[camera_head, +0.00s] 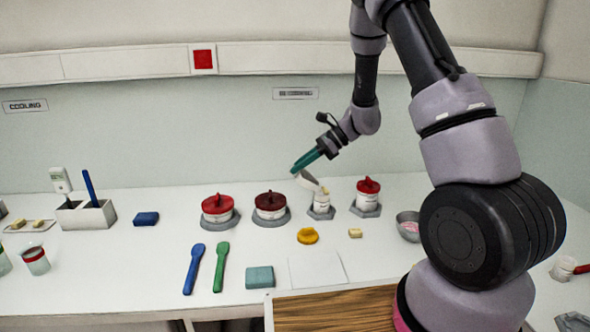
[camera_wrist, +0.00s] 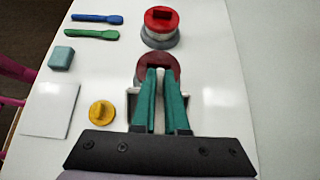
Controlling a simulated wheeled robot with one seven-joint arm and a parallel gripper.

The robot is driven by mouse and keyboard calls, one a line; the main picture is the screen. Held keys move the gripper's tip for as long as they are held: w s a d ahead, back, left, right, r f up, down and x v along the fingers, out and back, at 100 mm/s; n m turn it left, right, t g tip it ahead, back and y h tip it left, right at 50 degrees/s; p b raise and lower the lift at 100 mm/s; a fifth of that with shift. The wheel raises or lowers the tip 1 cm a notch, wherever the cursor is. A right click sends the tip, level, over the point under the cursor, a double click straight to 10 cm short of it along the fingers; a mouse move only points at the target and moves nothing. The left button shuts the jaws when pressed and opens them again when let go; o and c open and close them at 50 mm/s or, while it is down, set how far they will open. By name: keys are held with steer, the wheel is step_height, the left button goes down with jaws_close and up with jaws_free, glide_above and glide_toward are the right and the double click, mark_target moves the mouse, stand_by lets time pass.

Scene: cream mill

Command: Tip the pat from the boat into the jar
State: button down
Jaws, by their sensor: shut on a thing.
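My gripper (camera_head: 298,168) is shut on the pale boat (camera_head: 308,181), which hangs tilted over the open white jar (camera_head: 320,208). The boat's lower right end is at the jar's mouth, but I cannot tell whether it touches. In the wrist view a pale strip of the boat (camera_wrist: 160,108) shows between the teal fingers (camera_wrist: 161,82), and they hide most of it. The jar stands in a grey hexagonal base. I cannot make out a pat inside the boat or jar.
A yellow lid (camera_head: 308,237) lies in front of the jar. Closed jars with a red lid (camera_head: 217,204), a dark red lid (camera_head: 270,200) and another red lid (camera_head: 368,188) stand close by. A grey bowl (camera_head: 408,226) is at right. Blue and green spatulas (camera_head: 221,265) lie front left.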

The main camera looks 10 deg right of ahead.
steer(key=shift+d+r+y, duration=0.3)
steer(key=shift+d+y, duration=0.4)
steer(key=shift+y, duration=0.15)
steer(key=shift+d+r+y, duration=0.25)
steer(key=shift+d+y, duration=0.4)
steer(key=shift+y, duration=0.15)
steer(key=shift+d+r+y, duration=0.3)
steer(key=shift+d+y, duration=0.4)
steer(key=shift+y, duration=0.15)
steer(key=shift+r, duration=0.15)
step_height(320, 180, up, 3)
steer(key=shift+f, duration=0.1)
steer(key=shift+a+r+h, duration=0.5)
steer(key=shift+r+h, duration=0.35)
steer(key=shift+h, duration=1.05)
steer(key=shift+a+r+h, duration=0.45)
steer(key=shift+r+h, duration=0.4)
steer(key=shift+h, duration=1.05)
steer(key=shift+a+r+h, duration=0.5)
steer(key=shift+r+h, duration=0.35)
steer(key=shift+h, duration=1.05)
